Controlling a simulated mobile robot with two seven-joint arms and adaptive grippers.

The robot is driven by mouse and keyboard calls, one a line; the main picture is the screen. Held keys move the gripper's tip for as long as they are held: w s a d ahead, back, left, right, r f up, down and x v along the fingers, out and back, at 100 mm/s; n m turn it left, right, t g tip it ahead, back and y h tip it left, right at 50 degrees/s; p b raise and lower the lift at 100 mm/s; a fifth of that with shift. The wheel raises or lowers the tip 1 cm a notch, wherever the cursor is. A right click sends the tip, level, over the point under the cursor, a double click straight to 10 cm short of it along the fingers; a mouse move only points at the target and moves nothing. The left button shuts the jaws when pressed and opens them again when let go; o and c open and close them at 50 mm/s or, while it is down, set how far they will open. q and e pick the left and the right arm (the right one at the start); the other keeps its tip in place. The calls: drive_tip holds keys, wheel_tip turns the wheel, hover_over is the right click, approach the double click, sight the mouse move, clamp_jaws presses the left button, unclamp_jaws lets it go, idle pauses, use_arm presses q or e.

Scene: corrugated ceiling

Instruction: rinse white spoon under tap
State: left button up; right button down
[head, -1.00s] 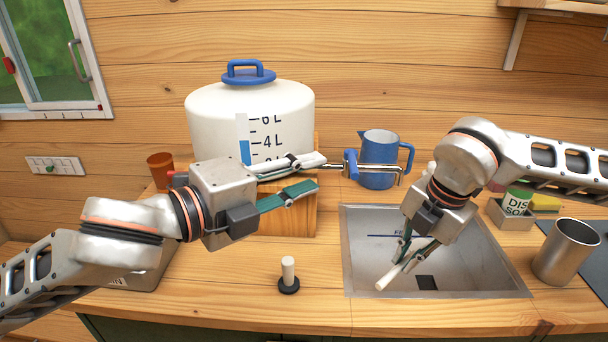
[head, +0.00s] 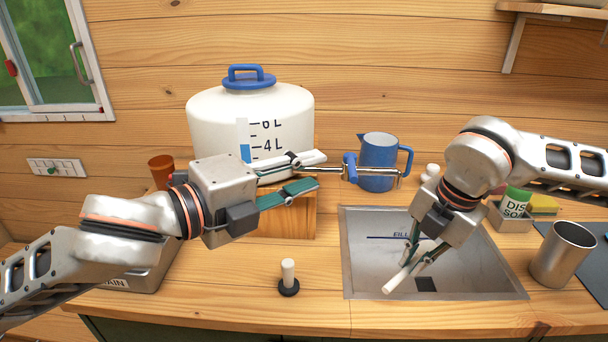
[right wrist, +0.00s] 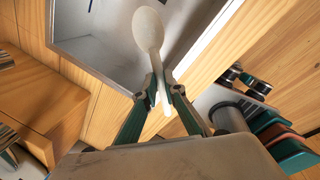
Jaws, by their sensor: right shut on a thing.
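The white spoon (right wrist: 149,30) is held between the fingers of my right gripper (right wrist: 160,88), over the sink. In the right wrist view its bowl points away past the fingertips. In the head view my right gripper (head: 416,262) points down, and a pale end of the spoon (head: 395,283) sticks out toward the lower left. The tap (head: 378,173) has a blue lever (head: 350,167) and a metal spout reaching over the back of the sink. My left gripper (head: 308,172) is open and empty, its fingers apart just left of the lever. No water stream is visible.
A white water tank (head: 215,125) stands on a wooden block (head: 292,218). A blue jug (head: 378,152) is behind the tap. The sink (head: 365,270) has a dark drain. A black-and-white plug (head: 288,275) stands on the counter. A metal cup (head: 562,255) and a soap holder (head: 510,213) are at right.

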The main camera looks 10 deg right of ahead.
drive_tip(key=shift+s+d+r+p, duration=0.25)
drive_tip(key=shift+s+d+r, duration=0.05)
drive_tip(key=shift+s+r, duration=0.4)
drive_tip(key=shift+s+d+r+p, duration=0.2)
drive_tip(key=shift+s+d+r, duration=0.1)
drive_tip(key=shift+s+r, duration=0.4)
drive_tip(key=shift+f, duration=0.15)
drive_tip(key=shift+s+a, duration=0.1)
